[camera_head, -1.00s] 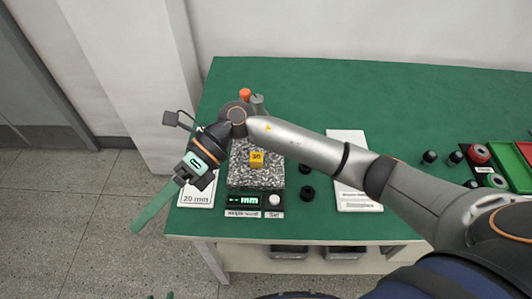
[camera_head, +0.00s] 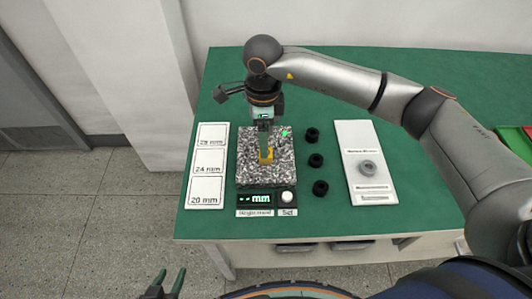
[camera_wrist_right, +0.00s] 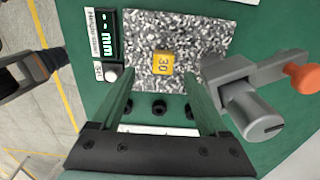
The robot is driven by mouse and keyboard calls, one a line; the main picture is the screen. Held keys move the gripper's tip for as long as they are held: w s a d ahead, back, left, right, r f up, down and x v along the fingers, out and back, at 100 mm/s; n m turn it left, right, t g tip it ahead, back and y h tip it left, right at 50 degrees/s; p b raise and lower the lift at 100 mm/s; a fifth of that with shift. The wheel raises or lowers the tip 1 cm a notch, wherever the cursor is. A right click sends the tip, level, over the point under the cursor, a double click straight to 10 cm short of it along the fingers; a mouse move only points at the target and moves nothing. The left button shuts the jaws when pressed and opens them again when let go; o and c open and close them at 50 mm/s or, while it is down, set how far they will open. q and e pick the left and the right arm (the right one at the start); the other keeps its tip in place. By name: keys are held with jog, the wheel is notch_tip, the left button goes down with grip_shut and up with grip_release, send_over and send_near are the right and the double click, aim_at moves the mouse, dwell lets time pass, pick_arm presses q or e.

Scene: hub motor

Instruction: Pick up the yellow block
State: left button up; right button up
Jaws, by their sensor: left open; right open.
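The yellow block (camera_head: 266,158), marked 30 in the right wrist view (camera_wrist_right: 163,62), sits on the speckled granite plate (camera_head: 250,175). I cannot tell the exact gap to the block. My left gripper (camera_head: 168,282) is low at the bottom left of the head view, open and empty, away from the bench.
A display (camera_head: 255,199) and a round Set button (camera_head: 288,197) are at the plate's front. Size cards (camera_head: 207,162) lie left; three black rings (camera_head: 316,160) lie right. A white board (camera_head: 349,140) carries a grey ring (camera_head: 368,168). An orange-knobbed grey fixture (camera_wrist_right: 245,108) stands near the right fingers.

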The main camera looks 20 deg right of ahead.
jog(key=shift+w+d+f+p, duration=0.15)
jog(key=shift+f+p, duration=0.1)
jog(key=shift+f, duration=1.25)
jog(key=shift+w+d+f+p, duration=0.15)
jog(key=shift+f+p, duration=0.1)
jog(key=shift+f, duration=1.25)
jog(key=shift+s, duration=0.1)
grip_shut()
